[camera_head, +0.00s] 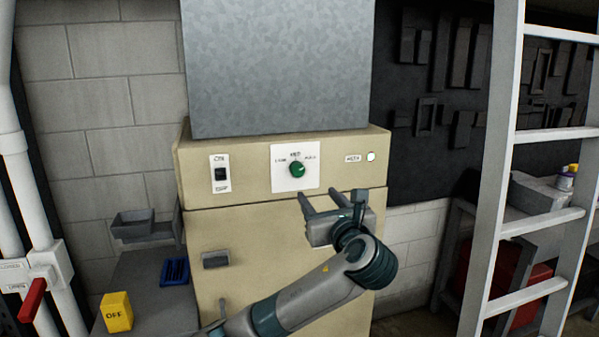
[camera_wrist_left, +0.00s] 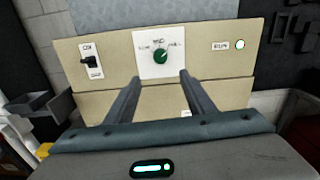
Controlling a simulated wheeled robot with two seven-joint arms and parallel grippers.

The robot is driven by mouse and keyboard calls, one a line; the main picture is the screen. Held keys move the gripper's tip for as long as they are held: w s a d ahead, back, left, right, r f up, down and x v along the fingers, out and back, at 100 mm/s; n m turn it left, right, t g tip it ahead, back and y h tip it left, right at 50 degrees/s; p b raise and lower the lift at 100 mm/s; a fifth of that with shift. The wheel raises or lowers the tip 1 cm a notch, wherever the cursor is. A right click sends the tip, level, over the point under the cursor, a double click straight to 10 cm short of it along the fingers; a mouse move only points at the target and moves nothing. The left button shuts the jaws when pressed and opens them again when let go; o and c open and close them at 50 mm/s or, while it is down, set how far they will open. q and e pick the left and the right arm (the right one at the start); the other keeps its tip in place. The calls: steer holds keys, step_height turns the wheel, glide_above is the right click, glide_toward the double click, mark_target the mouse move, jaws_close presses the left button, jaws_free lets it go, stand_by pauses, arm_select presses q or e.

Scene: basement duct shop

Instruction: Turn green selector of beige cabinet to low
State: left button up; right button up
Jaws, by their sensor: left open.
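The beige cabinet (camera_head: 230,187) stands in the middle of the head view. Its green selector (camera_head: 296,170) is a round knob on a white plate (camera_head: 282,182) with labels at left, top and right. The labels are small; the left one looks like LOW. The knob's exact pointing is hard to read. The selector also shows in the left wrist view (camera_wrist_left: 160,57), straight ahead beyond the fingertips. My left gripper (camera_head: 331,197) is open and empty, in front of the cabinet, below and right of the selector, apart from it. My right gripper is in neither view.
A black switch (camera_head: 221,174) is left of the selector, and a round white light (camera_head: 371,156) right. A grey duct (camera_head: 278,70) rises above. A ladder (camera_head: 497,170) stands at right. A yellow OFF block (camera_head: 117,312) and red-handled valve (camera_head: 32,299) are at lower left.

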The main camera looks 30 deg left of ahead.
mark_target(298, 172)
arm_select(q)
steer(key=shift+a, duration=0.1)
steer(key=p+x, duration=0.6)
steer(key=x, duration=0.9)
steer(key=shift+w+a+r+p, duration=0.1)
steer(key=shift+w+a+p, duration=0.1)
steer(key=shift+w+p, duration=0.15)
steer(key=shift+x, duration=0.8)
steer(key=c, duration=1.1)
